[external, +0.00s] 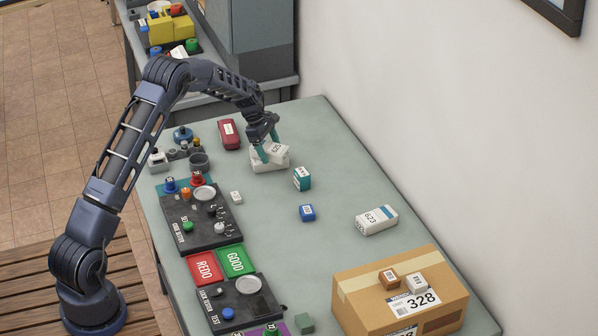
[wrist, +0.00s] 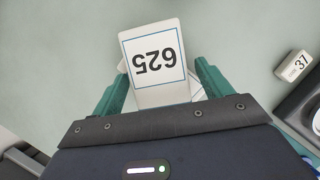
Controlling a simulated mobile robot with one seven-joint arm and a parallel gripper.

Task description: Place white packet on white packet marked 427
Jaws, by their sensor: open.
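A white packet marked 625 (external: 278,152) rests on another white packet (external: 268,166) near the table's far end, turned at an angle to it. My gripper (external: 267,146) is open, its teal fingers at the packets. In the wrist view, the 625 packet (wrist: 155,50) lies between and ahead of the spread fingers (wrist: 160,82), with a visible gap on each side. Edges of the lower white packet (wrist: 197,90) show beneath it. The lower packet's number is hidden, so I cannot tell whether it is marked 427.
A red box (external: 229,134) lies left of the packets; a teal box (external: 302,178) and a blue box (external: 307,213) lie nearer. A white box marked 623 (external: 377,220) and a large carton marked 328 (external: 400,290) stand right. Black fixtures (external: 200,217) line the left edge.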

